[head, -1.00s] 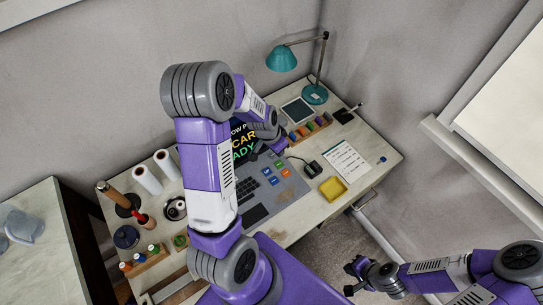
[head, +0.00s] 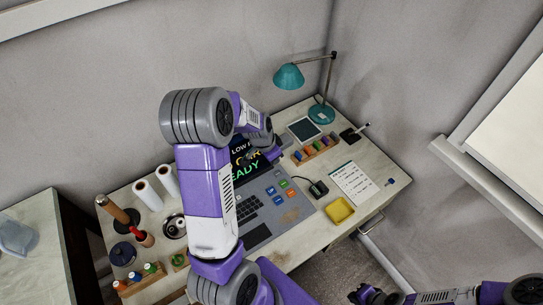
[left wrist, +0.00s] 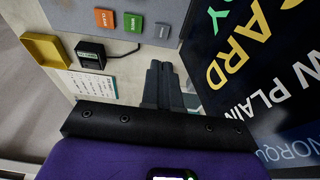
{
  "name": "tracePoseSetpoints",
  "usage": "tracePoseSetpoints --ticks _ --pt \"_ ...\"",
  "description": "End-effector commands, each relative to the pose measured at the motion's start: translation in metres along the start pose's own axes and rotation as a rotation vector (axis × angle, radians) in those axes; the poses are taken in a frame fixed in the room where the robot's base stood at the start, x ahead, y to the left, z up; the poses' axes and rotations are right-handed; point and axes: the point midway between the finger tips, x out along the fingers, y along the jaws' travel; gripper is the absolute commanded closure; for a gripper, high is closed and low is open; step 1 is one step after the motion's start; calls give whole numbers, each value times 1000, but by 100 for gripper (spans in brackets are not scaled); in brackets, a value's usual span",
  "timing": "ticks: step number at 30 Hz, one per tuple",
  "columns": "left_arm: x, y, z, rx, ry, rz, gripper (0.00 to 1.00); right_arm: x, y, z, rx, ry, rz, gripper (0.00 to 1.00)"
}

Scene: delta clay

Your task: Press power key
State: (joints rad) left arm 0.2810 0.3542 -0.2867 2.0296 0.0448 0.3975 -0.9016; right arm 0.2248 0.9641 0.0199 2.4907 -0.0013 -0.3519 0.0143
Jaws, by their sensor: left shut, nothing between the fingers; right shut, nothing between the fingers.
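A grey console (head: 262,232) on the desk carries a dark screen (head: 240,172) with coloured lettering and several coloured keys. In the head view, an orange key (head: 283,183) and a green key (head: 291,194) show on it. The left wrist view shows an orange key (left wrist: 104,18), a green key (left wrist: 133,22) and a grey-blue key (left wrist: 162,31). I cannot read a power label on any key. My left gripper (head: 274,153) is shut and empty, beside the screen's right edge; its fingers show in the left wrist view (left wrist: 160,72). My right gripper (head: 370,296) is shut and low, off the desk's front.
A yellow tray (head: 339,210), a black box (head: 318,188) with a cable and a printed sheet (head: 353,183) lie right of the console. A teal lamp (head: 320,113) stands behind. Paper rolls (head: 148,194) and small jars stand left.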

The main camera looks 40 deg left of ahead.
Motion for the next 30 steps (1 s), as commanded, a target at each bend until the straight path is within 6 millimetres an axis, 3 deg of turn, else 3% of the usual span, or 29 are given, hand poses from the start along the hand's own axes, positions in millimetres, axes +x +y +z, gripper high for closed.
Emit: tracePoseSetpoints --ticks 1,6,12,30 --pt "16 0 2 -1 -4 3 100 5 2 0 0 0 0 100" --pt "51 0 2 0 -3 2 100 12 5 0 0 0 0 100" --pt "77 0 9 -2 -1 0 100 19 7 -1 0 0 0 100" --pt "88 0 12 -1 1 -1 100 24 9 -1 0 0 0 100"
